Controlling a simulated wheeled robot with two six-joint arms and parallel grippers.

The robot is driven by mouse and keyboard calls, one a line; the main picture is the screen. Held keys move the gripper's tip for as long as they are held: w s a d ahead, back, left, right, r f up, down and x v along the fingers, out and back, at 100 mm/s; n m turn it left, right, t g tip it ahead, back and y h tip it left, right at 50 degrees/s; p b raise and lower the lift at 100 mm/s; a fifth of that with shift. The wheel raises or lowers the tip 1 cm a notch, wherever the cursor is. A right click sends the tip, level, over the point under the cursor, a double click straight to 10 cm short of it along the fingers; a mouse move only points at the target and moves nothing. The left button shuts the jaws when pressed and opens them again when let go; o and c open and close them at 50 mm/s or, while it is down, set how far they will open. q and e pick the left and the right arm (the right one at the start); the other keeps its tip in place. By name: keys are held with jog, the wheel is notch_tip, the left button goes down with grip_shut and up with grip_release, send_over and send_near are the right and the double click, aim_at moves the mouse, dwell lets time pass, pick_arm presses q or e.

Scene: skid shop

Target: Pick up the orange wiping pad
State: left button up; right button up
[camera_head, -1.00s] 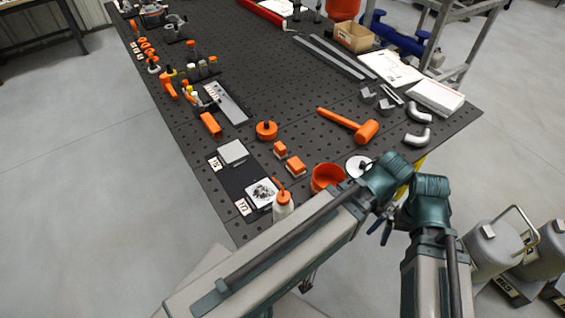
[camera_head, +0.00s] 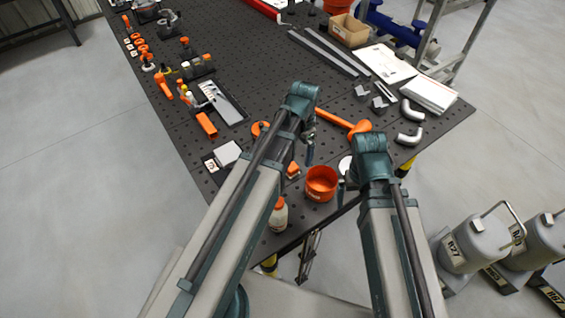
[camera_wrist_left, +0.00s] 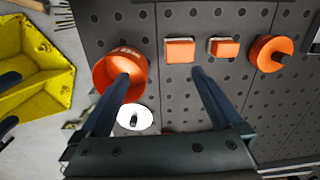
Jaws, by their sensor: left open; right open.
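I cannot tell for sure which is the wiping pad. In the head view, one orange block (camera_head: 293,170) shows partly past my left arm; the other is hidden. My left gripper (camera_head: 310,150) is above the table near them. In the left wrist view its open, empty fingers (camera_wrist_left: 160,76) point toward the table, with the plain block just beyond the gap. My right gripper (camera_head: 342,190) is open beside the orange bowl, partly hidden.
The orange bowl (camera_head: 320,184) stands close to the blocks, and a white disc (camera_wrist_left: 134,117) lies beside it. An orange round piece with a black knob (camera_wrist_left: 270,52) is on the other side. An orange mallet (camera_head: 340,121) and a bottle (camera_head: 278,215) are nearby.

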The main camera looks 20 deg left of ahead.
pick_arm(q)
jog(key=w+a+r, duration=0.1)
jog(key=w+a, duration=0.1)
jog(key=a, duration=0.1)
jog(key=b, duration=0.8)
send_near(290, 168)
jog(key=f, duration=0.2)
jog(key=w+f, duration=0.1)
jog(key=f, duration=0.2)
jog(key=shift+w+a+f, duration=0.1)
jog(key=shift+w+a, duration=0.05)
jog(key=shift+a, duration=0.1)
notch_tip(290, 168, down, 5)
jog(key=b, duration=0.5)
jog(key=shift+w+f, duration=0.1)
jog(key=shift+f, duration=0.05)
jog(key=c, duration=1.3)
jog(key=shift+r, duration=0.2)
